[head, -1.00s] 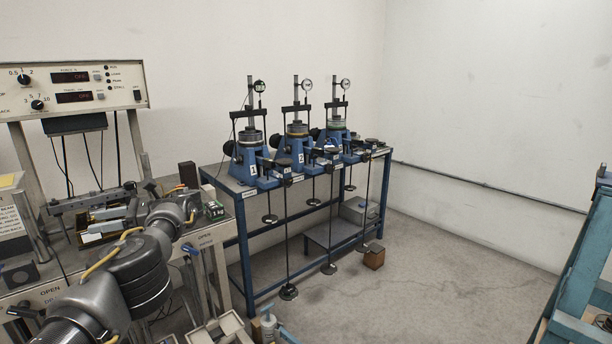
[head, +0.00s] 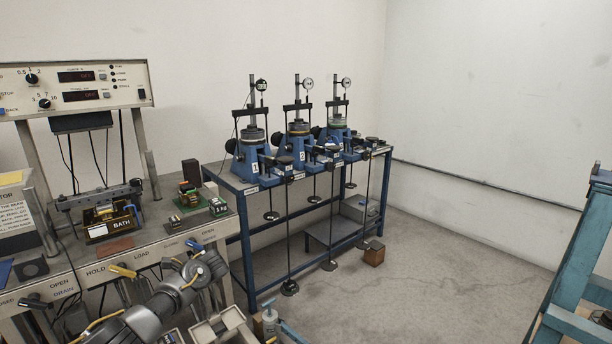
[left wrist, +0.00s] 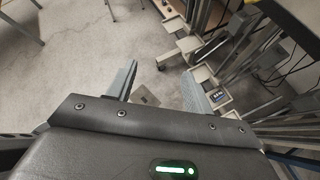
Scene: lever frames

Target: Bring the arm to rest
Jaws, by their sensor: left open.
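My left arm (head: 165,300) comes in at the lower left of the head view, low in front of the bench's edge. Its gripper cannot be made out there. In the left wrist view my left gripper (left wrist: 158,80) has its two grey fingers apart, with nothing between them but the floor beyond. My right gripper is in neither view.
A control bench (head: 150,240) with labelled levers and a BATH unit (head: 112,222) stands at left. A blue table (head: 245,187) with several blue lever frames stands beyond. A teal frame (head: 575,265) is at right. Open floor (head: 430,265) lies between.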

